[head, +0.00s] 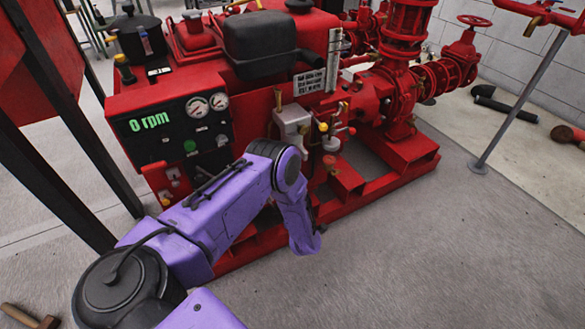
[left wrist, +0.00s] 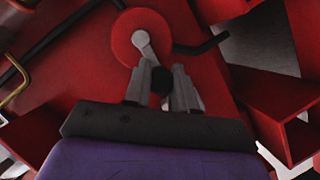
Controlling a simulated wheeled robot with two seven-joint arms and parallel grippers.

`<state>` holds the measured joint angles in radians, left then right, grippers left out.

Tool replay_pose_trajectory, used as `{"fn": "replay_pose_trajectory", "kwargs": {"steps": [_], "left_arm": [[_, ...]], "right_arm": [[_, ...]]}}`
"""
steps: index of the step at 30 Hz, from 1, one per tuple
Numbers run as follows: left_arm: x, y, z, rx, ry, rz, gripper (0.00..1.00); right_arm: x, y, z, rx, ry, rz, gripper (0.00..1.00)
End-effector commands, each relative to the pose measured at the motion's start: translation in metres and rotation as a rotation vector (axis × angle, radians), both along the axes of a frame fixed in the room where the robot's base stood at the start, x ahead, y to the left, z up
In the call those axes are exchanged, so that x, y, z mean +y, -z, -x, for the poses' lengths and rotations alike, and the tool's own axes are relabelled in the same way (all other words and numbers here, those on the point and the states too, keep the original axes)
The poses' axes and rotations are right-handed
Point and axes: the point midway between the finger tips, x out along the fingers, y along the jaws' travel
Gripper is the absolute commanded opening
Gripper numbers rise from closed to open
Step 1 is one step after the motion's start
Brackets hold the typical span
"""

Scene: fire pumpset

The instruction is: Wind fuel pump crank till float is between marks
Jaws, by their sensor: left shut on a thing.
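In the left wrist view the crank shows as a red disc (left wrist: 138,36) with a short grey arm (left wrist: 147,50) running toward my fingers. My left gripper (left wrist: 163,88) is shut on the dark crank handle (left wrist: 160,80), one grey finger on each side. In the head view my left arm reaches to the pumpset's near side; its gripper and the crank are hidden. An upright pale gauge with marks (head: 334,58) stands beside the black tank. The float is too small to make out. My right gripper is in neither view.
The red pumpset has a control panel (head: 180,125) reading 0 rpm. A placard (head: 310,82) hangs under the black tank (head: 260,42). A dark bent rod (left wrist: 203,46) lies close by the disc. A hammer (head: 28,316) is on the floor at bottom left.

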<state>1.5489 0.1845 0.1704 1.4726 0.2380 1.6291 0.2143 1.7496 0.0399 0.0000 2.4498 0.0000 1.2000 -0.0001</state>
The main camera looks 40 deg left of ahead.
Motion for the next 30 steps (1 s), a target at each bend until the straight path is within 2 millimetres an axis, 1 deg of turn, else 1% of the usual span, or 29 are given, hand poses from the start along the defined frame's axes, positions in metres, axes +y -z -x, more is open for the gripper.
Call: {"fn": "replay_pose_trajectory", "kwargs": {"steps": [1, 9, 15, 21, 30], "left_arm": [[-0.001, -0.006, -0.002, 0.031, 0.002, -0.013, 0.00], [-0.002, -0.013, -0.005, 0.216, 0.002, -0.090, 0.00], [-0.003, -0.017, -0.007, 0.305, 0.003, -0.127, 0.00], [-0.003, -0.018, -0.008, 0.350, 0.002, -0.147, 0.00], [-0.003, -0.019, -0.009, 0.364, 0.003, -0.153, 0.00]], "right_arm": [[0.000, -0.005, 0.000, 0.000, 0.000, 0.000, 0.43], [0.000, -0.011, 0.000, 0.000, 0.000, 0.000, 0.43], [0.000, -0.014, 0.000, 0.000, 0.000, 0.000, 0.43], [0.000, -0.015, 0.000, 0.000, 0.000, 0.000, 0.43], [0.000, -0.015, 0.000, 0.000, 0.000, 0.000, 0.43]]}}
